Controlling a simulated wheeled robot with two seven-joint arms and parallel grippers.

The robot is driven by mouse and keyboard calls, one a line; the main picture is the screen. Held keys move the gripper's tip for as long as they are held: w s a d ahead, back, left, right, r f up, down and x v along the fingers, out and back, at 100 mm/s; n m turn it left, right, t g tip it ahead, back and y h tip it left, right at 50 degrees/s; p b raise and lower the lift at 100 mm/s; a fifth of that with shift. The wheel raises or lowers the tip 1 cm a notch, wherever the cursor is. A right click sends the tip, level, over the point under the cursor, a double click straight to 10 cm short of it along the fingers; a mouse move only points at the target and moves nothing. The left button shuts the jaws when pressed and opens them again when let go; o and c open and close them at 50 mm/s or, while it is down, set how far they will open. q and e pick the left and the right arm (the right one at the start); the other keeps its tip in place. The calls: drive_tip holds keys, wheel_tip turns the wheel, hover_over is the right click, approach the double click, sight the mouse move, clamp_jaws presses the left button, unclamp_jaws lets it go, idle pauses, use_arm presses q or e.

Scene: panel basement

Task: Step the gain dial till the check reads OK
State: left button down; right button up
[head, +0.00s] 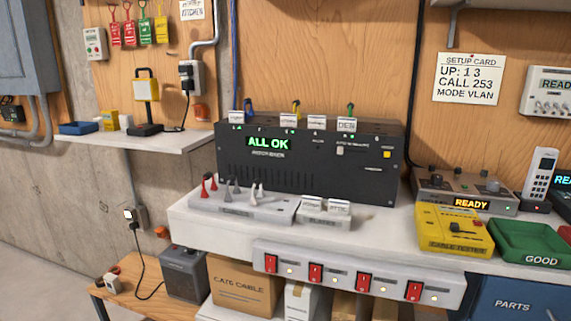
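A grey bench unit (425,195) stands on the right of the white bench, with several dark knobs on its top and a display (471,203) reading READY. I cannot tell which knob is the gain dial; their labels are too small to read. In front of it lies a yellow cable tester (450,240) with a black knob on top. A large black panel (300,180) at the bench's middle shows ALL OK in green. Neither of my grippers is in view.
A green GOOD tray (525,240) and a handset (540,172) sit at the right. A grey rack (240,206) with red, grey and white plugs stands before the black panel. A strip with red switches (340,277) runs along the bench front. A setup card (468,78) hangs above.

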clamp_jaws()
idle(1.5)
